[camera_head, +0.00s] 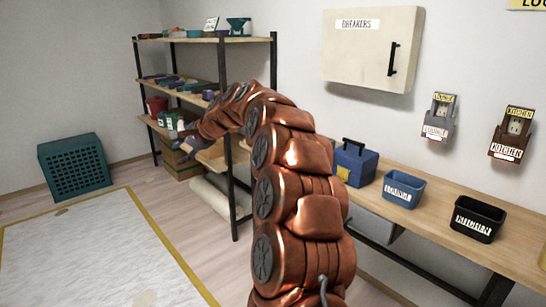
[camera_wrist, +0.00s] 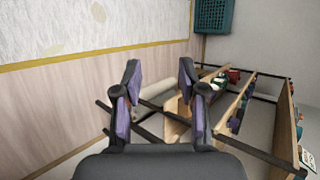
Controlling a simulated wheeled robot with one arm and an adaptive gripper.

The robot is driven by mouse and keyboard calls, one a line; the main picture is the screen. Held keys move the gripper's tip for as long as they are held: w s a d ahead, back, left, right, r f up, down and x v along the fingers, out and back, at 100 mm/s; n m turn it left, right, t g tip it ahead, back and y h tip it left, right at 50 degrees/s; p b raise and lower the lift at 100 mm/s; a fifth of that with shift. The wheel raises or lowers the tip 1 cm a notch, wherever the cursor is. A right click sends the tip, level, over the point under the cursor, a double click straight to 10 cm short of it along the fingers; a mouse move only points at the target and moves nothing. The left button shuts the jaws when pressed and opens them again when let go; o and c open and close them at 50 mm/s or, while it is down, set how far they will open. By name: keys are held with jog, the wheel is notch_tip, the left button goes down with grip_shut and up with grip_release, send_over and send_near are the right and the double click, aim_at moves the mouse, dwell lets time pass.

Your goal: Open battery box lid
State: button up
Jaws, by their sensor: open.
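A blue box (camera_head: 355,163) with a dark handle on top and a yellow patch on its front stands on the wooden bench, just right of my arm. It may be the battery box; no label on it can be read, and my arm hides part of its left side. My gripper (camera_head: 185,137) is far left of it, in front of the shelf unit. In the wrist view my gripper (camera_wrist: 159,72) is open, with nothing between its two purple-padded fingers. The blue box does not show in the wrist view.
The wooden bench (camera_head: 420,216) also holds a blue bin (camera_head: 403,190) and a black bin (camera_head: 478,220). A breaker cabinet (camera_head: 368,50) hangs above. The shelf unit (camera_head: 228,90) is behind my gripper. A teal crate (camera_head: 75,168) stands on the floor at left.

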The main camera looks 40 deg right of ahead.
jog(key=w+d+f+m+t+h+b, duration=0.1)
jog(key=w+d+f+m+b, duration=0.1)
jog(key=d, duration=0.5)
jog(key=w+d+f+m+t+h+b, duration=0.1)
jog(key=w+d+f+m+b, duration=0.15)
jog(key=d, duration=0.45)
jog(key=s+d+f+m+t+h+b, duration=0.1)
jog(key=d+f+m+h+b, duration=0.15)
jog(key=d, duration=0.65)
jog(key=s+d+f+m+t+h+b, duration=0.1)
jog(key=d+f+m+h+b, duration=0.15)
jog(key=d, duration=0.65)
jog(key=s+d+f+m+t+h+b, duration=0.15)
jog(key=d+m, duration=0.25)
jog(key=d, duration=0.5)
jog(key=shift+n+g+h, duration=0.25)
jog(key=shift+g, duration=0.1)
jog(key=p+x, duration=0.3)
jog(key=x, duration=0.1)
jog(key=shift+w+d, duration=0.25)
jog(key=shift+w, duration=0.1)
jog(key=p+x, duration=0.1)
jog(key=p, duration=0.3)
jog(key=shift+w+p, duration=0.35)
jog(key=shift+w+d+f+p, duration=0.15)
jog(key=shift+w+f+p, duration=0.25)
jog(key=shift+p, duration=0.75)
